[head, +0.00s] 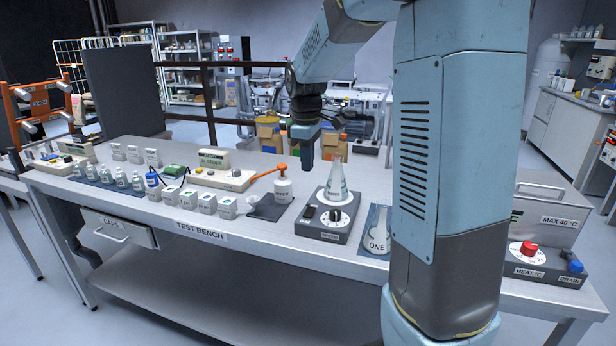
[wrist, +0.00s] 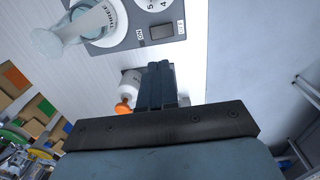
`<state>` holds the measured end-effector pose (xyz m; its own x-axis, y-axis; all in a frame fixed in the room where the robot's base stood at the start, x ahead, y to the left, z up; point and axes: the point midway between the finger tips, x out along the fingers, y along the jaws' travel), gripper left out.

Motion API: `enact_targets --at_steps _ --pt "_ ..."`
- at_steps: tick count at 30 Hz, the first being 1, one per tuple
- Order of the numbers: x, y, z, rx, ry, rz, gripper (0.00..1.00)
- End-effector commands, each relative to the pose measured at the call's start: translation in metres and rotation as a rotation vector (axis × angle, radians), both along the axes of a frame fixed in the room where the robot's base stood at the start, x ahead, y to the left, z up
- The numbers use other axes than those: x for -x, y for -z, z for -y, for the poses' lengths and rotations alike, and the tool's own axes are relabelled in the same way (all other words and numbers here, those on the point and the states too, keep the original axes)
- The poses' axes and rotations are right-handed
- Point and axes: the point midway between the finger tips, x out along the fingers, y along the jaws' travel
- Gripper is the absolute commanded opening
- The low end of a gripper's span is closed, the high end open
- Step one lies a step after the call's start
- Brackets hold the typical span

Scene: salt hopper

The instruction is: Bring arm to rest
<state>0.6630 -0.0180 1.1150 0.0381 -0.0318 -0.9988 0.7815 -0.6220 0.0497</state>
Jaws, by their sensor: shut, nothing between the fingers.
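My gripper (head: 307,162) hangs from my blue arm above the test bench (head: 170,220), pointing down. In the wrist view my gripper (wrist: 158,85) shows its two dark fingers together with nothing between them. In the head view it is just left of and above a glass flask (head: 337,183) standing on a dark stirrer unit (head: 326,222) with a white dial. The flask also shows in the wrist view (wrist: 75,30), at the upper left. The gripper looks apart from everything on the bench.
A white pot (head: 282,190) with an orange handle stands left of the stirrer. A flask labelled ONE (head: 377,235) stands beside my arm. Several white boxes and small bottles (head: 121,180) fill the bench's left. A dark panel (head: 124,92) rises behind. A heater box (head: 545,262) stands right.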

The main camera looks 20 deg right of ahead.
Motion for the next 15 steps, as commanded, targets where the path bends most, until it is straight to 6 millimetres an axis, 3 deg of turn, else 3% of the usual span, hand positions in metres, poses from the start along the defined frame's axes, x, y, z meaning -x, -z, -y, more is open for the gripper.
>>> enact_targets --at_steps 5,15 --pt "0.0007 -0.0105 -0.0009 0.000 -0.001 0.000 0.00" --pt "0.0007 -0.0113 -0.0016 -0.001 -0.002 -0.001 0.00"
